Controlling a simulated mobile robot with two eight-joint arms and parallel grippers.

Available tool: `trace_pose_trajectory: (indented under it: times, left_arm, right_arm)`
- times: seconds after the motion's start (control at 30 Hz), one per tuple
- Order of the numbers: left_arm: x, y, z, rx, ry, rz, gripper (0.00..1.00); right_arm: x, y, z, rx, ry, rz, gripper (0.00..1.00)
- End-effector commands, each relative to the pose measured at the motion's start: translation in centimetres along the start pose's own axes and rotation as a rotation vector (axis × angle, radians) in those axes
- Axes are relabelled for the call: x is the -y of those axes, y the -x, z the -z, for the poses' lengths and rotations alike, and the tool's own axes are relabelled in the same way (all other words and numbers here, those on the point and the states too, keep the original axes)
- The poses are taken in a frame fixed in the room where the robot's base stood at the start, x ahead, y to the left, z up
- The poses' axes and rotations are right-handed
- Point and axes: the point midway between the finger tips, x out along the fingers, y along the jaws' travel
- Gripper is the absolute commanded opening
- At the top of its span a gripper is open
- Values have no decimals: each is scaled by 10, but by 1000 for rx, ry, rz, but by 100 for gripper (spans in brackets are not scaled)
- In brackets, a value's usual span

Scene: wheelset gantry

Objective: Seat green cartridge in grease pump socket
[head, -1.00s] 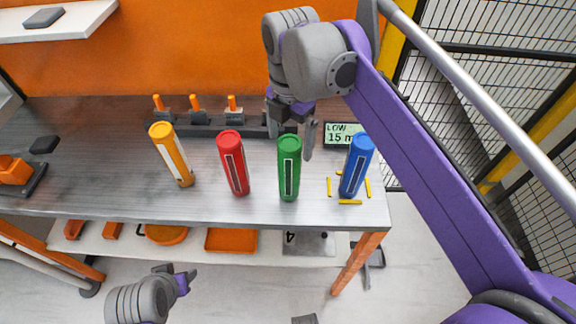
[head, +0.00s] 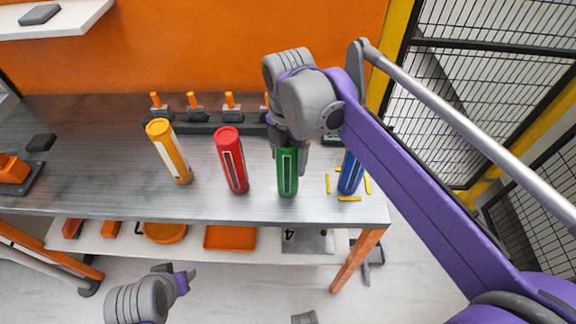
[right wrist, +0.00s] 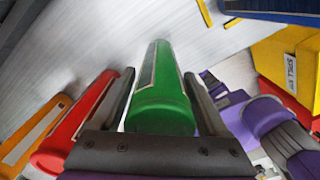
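The green cartridge (head: 287,177) stands upright on the bench in the head view, its top hidden by my right gripper (head: 290,153). In the right wrist view, the green cartridge (right wrist: 160,95) lies between the two fingers of my right gripper (right wrist: 160,78), with narrow gaps on both sides. The fingers are open around it. A dark rack with orange-topped fittings (head: 195,118) runs along the back of the bench; I cannot tell which part is the grease pump socket. My left gripper (head: 184,282) is low in front of the bench, apart from the cartridges; its fingers are unclear.
The red cartridge (head: 231,160) and yellow cartridge (head: 168,152) stand to the left of the green one. The blue cartridge (head: 350,175) stands close on its right, among yellow floor-style marks (head: 349,199). A mesh fence (head: 470,85) is at right.

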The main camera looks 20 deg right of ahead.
Motion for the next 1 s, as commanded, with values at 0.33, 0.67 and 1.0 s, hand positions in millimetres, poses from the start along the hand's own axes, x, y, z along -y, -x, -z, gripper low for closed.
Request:
trace_pose_trajectory:
  times: [0.33, 0.67, 1.0]
  left_arm:
    - [0, 0, 0, 0, 0, 0, 50]
    - [0, 0, 0, 0, 0, 0, 50]
    - [0, 4, 3, -2, 0, 0, 50]
  right_arm:
    - [0, 0, 0, 0, 0, 0, 12]
    - [0, 0, 0, 0, 0, 0, 0]
    - [0, 47, 0, 0, 1, 0, 0]
